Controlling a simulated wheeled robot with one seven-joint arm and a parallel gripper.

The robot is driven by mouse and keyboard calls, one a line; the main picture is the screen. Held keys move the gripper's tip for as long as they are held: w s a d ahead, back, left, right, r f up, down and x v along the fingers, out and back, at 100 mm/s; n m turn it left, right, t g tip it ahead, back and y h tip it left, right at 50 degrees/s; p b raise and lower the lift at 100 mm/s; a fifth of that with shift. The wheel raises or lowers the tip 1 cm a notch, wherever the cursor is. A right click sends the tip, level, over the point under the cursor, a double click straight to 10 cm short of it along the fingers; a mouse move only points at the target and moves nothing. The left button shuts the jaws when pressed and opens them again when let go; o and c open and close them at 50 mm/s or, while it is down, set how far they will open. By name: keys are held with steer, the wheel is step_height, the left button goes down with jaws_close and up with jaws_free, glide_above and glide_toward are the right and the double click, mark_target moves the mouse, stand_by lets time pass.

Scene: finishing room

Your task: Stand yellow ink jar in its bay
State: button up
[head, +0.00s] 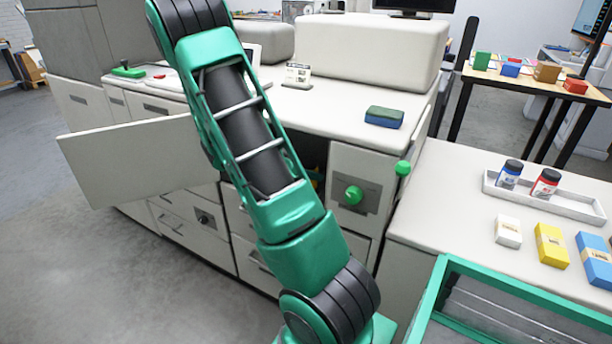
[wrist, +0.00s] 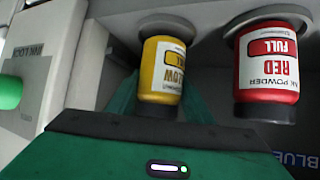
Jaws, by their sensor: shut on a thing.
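In the wrist view, which is upside down, the yellow ink jar (wrist: 163,70) has its black lid low in the picture. My gripper (wrist: 160,100) is shut on it, with a green finger on either side. The jar's base is at a grey round seat (wrist: 166,25), its bay; I cannot tell whether it is fully seated. A red jar (wrist: 267,70) labelled FULL stands on a similar seat beside it, apart from the gripper. In the head view my arm hides the gripper and most of the dark opening in the press.
An ink lock panel with a green knob (head: 353,194) is right of the opening. A white door (head: 130,158) hangs open at left. On the right counter a white tray (head: 585,209) holds a blue jar (head: 509,174) and a red jar (head: 545,183). Small boxes lie before it.

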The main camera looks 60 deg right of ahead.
steer(key=shift+f, duration=0.55)
steer(key=o, duration=1.4)
steer(key=shift+o, duration=0.2)
steer(key=shift+a+r, duration=0.1)
steer(key=v, duration=1.2)
steer(key=s+a+r+n+t+y, duration=0.1)
steer(key=s+a+r+n+y, duration=0.2)
steer(key=s+a+n+y, duration=0.2)
steer(key=s+a+r+n+t+y, duration=0.2)
steer(key=s+a+n+y, duration=0.3)
steer(key=s+a+n, duration=0.5)
steer(key=s+a+r, duration=0.1)
steer(key=s+a, duration=0.2)
steer(key=a, duration=0.3)
steer(key=shift+s+a+y, duration=0.2)
steer(key=shift+s+y, duration=0.1)
steer(key=shift+y, duration=0.1)
